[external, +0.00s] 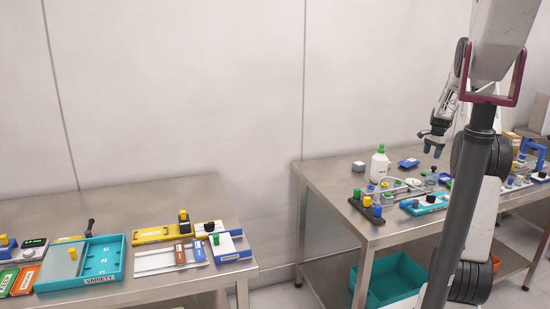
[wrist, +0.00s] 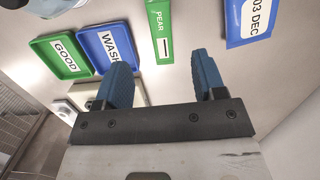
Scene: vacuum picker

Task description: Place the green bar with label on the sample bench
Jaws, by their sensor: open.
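The green bar (wrist: 160,34) with a white label reading PEAR lies at the top middle of the wrist view, its upper end cut off by the frame edge. I cannot pick it out in the external view. My gripper (wrist: 164,62) is open and empty, its blue fingers apart and pointing toward the bar's near end. In the external view my gripper (external: 433,149) hangs above the right steel bench (external: 325,183), clear of its surface. Another steel bench (external: 130,194) stands at the left. I cannot tell which is the sample bench.
In the wrist view, a green GOOD tray (wrist: 60,64) and blue WASH tray (wrist: 91,41) lie left of the bar, and a blue 03 DEC piece (wrist: 248,33) lies right. A white bottle (external: 380,165) stands on the right bench. A teal VARIETY tray (external: 110,265) sits on the left bench.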

